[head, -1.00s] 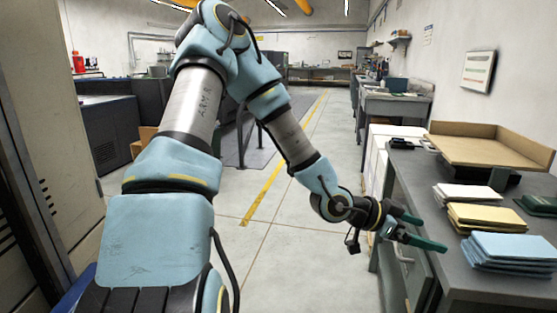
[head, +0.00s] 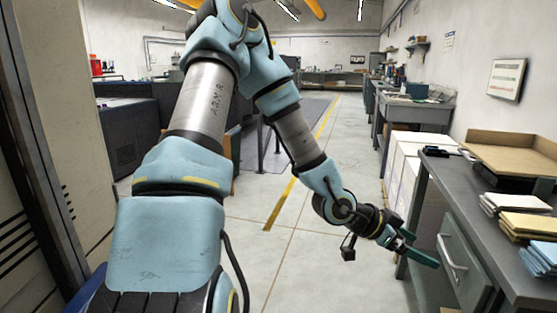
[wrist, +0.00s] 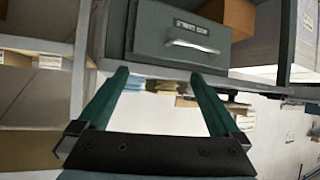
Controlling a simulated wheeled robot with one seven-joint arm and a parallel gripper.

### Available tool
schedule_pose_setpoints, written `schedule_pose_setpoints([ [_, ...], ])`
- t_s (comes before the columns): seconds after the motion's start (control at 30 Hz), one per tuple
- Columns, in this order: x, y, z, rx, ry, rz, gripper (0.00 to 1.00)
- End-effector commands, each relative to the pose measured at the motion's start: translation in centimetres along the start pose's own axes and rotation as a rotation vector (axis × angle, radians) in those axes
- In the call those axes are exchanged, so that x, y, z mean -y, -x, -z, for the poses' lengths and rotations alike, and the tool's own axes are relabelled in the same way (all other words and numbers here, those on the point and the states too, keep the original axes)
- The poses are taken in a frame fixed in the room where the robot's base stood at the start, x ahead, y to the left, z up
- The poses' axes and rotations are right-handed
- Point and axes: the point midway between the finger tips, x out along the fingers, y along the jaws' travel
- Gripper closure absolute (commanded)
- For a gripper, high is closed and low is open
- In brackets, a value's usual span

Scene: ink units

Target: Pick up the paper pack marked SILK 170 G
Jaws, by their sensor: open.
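No pack with a readable SILK 170 G mark shows in either view. On the grey bench (head: 468,212) at the right of the head view lie stacks of white paper (head: 515,203), yellow paper (head: 530,225) and blue paper (head: 540,262), cut by the picture edge. My gripper (head: 418,246), with green fingers, is open and empty beside the bench front, near a drawer (head: 462,262). In the wrist view my gripper (wrist: 160,75) has its fingers apart, with a grey labelled drawer front (wrist: 180,36) beyond them. The label is too small to read.
A cardboard tray (head: 510,155) sits on the bench. In the wrist view, shelves (wrist: 36,44) with small labels show at the left. The floor (head: 290,240) left of my gripper is clear.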

Motion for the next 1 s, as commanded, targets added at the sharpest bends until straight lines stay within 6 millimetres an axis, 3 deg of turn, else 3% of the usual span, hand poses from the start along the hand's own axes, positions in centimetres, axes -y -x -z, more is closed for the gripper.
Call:
schedule_pose_setpoints([
  [0.17, 1.9, 2.2, -2.3, 0.133, 0.049, 0.065, 0.00],
  [0.37, 4.8, 7.0, -5.7, 0.332, 0.159, 0.188, 0.00],
  [0.47, 6.4, 10.8, -7.4, 0.447, 0.245, 0.277, 0.00],
  [0.57, 7.8, 16.5, -8.8, 0.573, 0.382, 0.403, 0.00],
  [0.6, 8.2, 19.3, -9.2, 0.621, 0.454, 0.463, 0.00],
  [0.7, 8.0, 26.4, -9.6, 0.710, 0.671, 0.612, 0.00],
  [0.8, 6.5, 31.8, -9.3, 0.743, 0.885, 0.721, 0.00],
  [0.9, 4.9, 35.2, -8.8, 0.739, 1.055, 0.784, 0.00],
  [1.0, 3.7, 36.8, -8.4, 0.728, 1.164, 0.811, 0.00],
])
